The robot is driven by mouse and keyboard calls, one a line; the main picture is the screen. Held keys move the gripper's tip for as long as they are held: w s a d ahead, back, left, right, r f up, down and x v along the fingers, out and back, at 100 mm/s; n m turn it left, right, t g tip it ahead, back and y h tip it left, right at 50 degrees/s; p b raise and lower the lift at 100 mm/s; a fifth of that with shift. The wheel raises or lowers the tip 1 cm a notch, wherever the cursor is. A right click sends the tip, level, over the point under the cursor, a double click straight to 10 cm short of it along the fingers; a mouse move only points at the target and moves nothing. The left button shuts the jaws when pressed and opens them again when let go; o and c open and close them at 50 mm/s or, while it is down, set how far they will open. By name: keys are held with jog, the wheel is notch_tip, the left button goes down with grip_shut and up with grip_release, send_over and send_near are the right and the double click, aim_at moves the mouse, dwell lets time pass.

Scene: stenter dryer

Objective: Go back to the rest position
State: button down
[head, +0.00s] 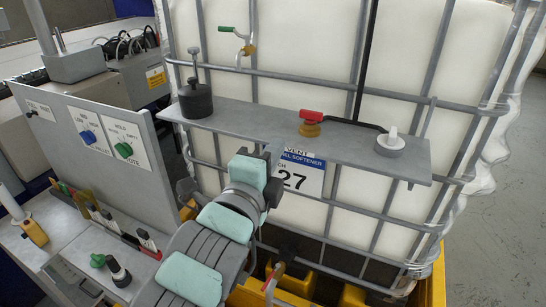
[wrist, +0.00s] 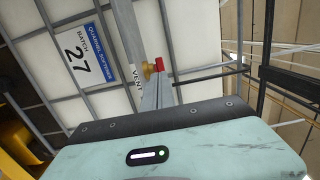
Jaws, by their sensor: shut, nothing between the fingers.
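My gripper (head: 262,157) is in the head view at the end of my pale green and grey arm. It appears in front of the shelf's lower edge and the batch 27 label, with nothing seen in it. Its fingers are small and partly hidden there. The batch label (wrist: 78,54) is at the upper left of that view.
A grey shelf (head: 260,125) crosses the caged white tank (head: 300,35). It carries a dark weight-like piece (head: 196,100), a red-handled valve (head: 311,122) and a white cap (head: 390,141). A control panel (head: 95,150) with blue and green knobs stands left. Open floor (head: 500,220) lies right.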

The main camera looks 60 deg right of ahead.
jog(key=shift+a, duration=0.35)
